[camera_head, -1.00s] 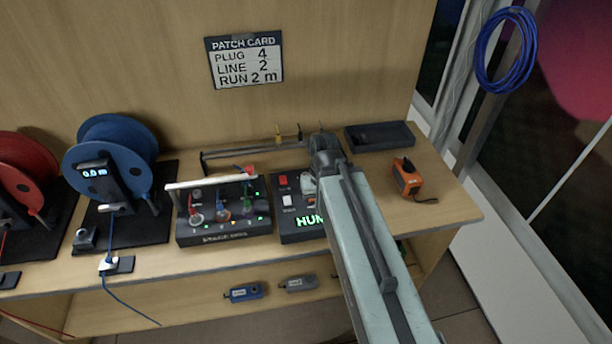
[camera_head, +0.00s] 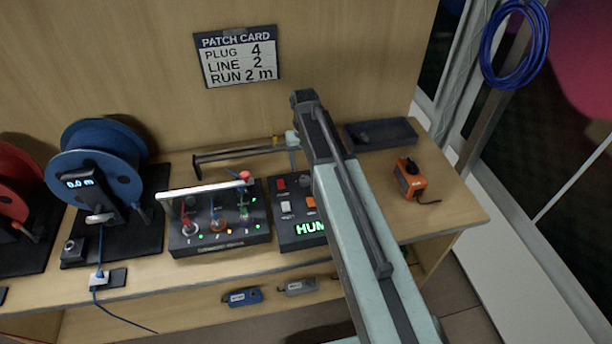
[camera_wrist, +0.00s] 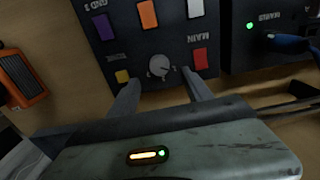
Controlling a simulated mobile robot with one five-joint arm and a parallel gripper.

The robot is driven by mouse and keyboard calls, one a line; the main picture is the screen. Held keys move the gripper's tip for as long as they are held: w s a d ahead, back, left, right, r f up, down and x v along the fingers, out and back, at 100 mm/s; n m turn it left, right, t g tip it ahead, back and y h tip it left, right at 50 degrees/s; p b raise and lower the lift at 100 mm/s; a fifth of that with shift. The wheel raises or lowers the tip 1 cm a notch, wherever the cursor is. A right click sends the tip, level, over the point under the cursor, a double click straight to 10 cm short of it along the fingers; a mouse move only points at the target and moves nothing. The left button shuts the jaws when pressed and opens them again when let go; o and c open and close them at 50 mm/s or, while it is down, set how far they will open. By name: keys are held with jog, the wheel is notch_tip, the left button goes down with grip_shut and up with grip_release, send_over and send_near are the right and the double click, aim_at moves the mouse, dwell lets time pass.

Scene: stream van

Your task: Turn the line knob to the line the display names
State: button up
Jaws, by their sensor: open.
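The line knob (camera_wrist: 160,67) is a small round grey knob with a pale mark, on a dark panel (camera_wrist: 118,50) with coloured buttons. The wrist view shows this panel's lettering upside down. My gripper (camera_wrist: 160,78) is open, its two fingers pointing at the knob from either side, with the knob just past the fingertips; contact cannot be told. In the head view the panel's display (camera_head: 310,228) shows green letters "HUM", the rest hidden by my arm. The patch card (camera_head: 237,57) on the wall reads plug 4, line 2, run 2 m.
A stage box (camera_head: 220,246) with a pale handle bar stands left of the panel. A black tray (camera_head: 382,133) and an orange device (camera_head: 409,182) lie to the right. Blue (camera_head: 96,160) and red (camera_head: 10,180) cable reels stand at the left.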

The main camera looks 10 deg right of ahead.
aim_at(305, 179)
notch_tip(305, 179, down, 7)
jog(key=b, duration=0.6)
jog(key=shift+f, duration=0.2)
jog(key=shift+r, duration=0.1)
grip_shut()
